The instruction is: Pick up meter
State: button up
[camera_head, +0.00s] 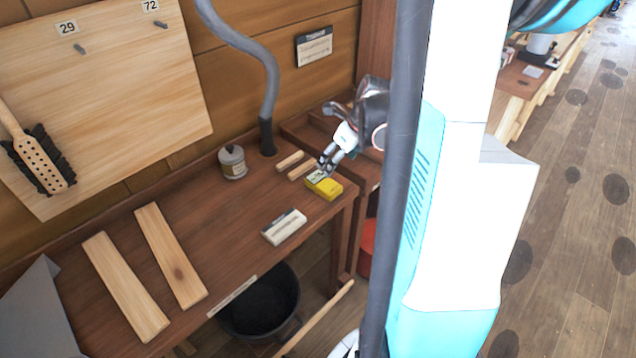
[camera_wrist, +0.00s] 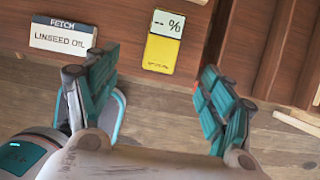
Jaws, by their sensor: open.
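The meter (camera_head: 324,186) is a small yellow box with a pale display, lying on the wooden bench near its right end. In the wrist view the meter (camera_wrist: 163,42) shows a "-- %" display on its upper part and lies beyond my fingertips, between their lines. My gripper (camera_head: 330,165) is at the meter in the head view, overlapping its far left part. In the wrist view my gripper (camera_wrist: 160,85) has its two teal-padded fingers wide apart with nothing between them. I cannot tell from the head view whether a finger touches the meter.
A white card (camera_head: 284,226) lies left of the meter; it reads "FETCH LINSEED OIL" in the wrist view (camera_wrist: 62,37). Small wood blocks (camera_head: 300,169), a tin (camera_head: 232,162) and two planks (camera_head: 168,255) are on the bench. A black bucket (camera_head: 262,318) stands below.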

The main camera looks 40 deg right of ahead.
jog(key=b, duration=0.2)
send_over(327, 184)
jog(key=s, duration=0.1)
jog(key=f, duration=0.8)
jog(key=shift+s+a, duration=0.2)
jog(key=f, duration=0.1)
jog(key=f+b, duration=0.1)
jog(key=f, duration=0.1)
jog(key=f+b, duration=0.1)
jog(key=shift+w+d+f, duration=0.2)
jog(key=shift+w+d, duration=0.05)
jog(key=shift+w, duration=0.1)
jog(key=shift+w+f+b, duration=0.25)
jog(key=shift+f+b, duration=0.05)
jog(key=shift+f, duration=0.1)
jog(key=shift+r, duration=0.1)
jog(key=shift+c, duration=0.2)
jog(key=c, duration=1.2)
